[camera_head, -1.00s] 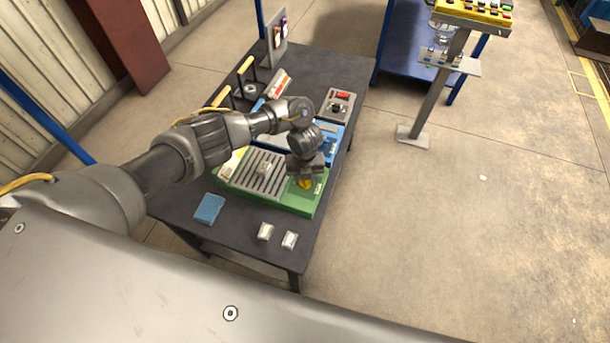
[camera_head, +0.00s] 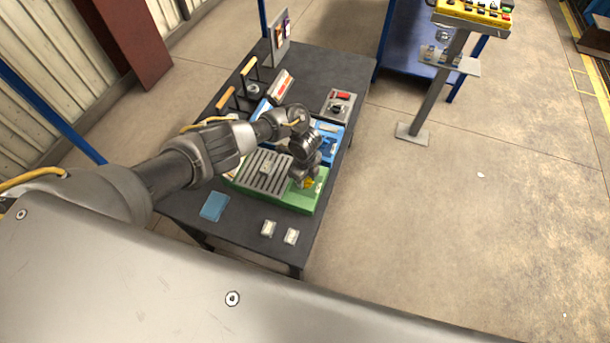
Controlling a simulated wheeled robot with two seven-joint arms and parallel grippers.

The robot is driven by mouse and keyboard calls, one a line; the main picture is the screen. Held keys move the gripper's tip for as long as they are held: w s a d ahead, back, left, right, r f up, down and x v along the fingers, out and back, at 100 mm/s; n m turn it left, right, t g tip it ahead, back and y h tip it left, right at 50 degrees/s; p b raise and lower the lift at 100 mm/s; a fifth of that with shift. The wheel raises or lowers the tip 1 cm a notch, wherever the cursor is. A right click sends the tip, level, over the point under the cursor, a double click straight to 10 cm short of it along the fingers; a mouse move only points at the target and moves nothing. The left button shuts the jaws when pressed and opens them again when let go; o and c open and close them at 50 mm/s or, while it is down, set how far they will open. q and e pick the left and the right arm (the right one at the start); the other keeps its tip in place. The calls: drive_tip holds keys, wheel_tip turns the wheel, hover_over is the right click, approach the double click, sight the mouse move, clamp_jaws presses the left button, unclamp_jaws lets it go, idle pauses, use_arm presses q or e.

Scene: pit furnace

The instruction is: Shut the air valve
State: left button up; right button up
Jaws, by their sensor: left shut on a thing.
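A green unit (camera_head: 300,200) with a slotted grey top lies on the near half of the dark table. A small yellow part (camera_head: 308,183), which looks like the valve's knob, sits at the green unit's right end. My left gripper (camera_head: 304,179) points down at it from above and is shut on it. The fingers and wrist hide most of the yellow part, so its angle cannot be told. My right gripper is not in view.
The dark table (camera_head: 240,222) also holds a blue unit (camera_head: 330,133) behind the green one, a grey box with a red button (camera_head: 343,96), yellow-handled levers (camera_head: 249,66), a blue pad (camera_head: 214,206) and two small white blocks (camera_head: 268,229).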

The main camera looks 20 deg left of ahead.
use_arm(q)
drive_tip(key=shift+n, duration=0.4)
drive_tip(key=o, duration=1)
wheel_tip(320, 180, up, 11)
drive_tip(key=p, duration=0.3)
drive_tip(key=shift+f, duration=0.1)
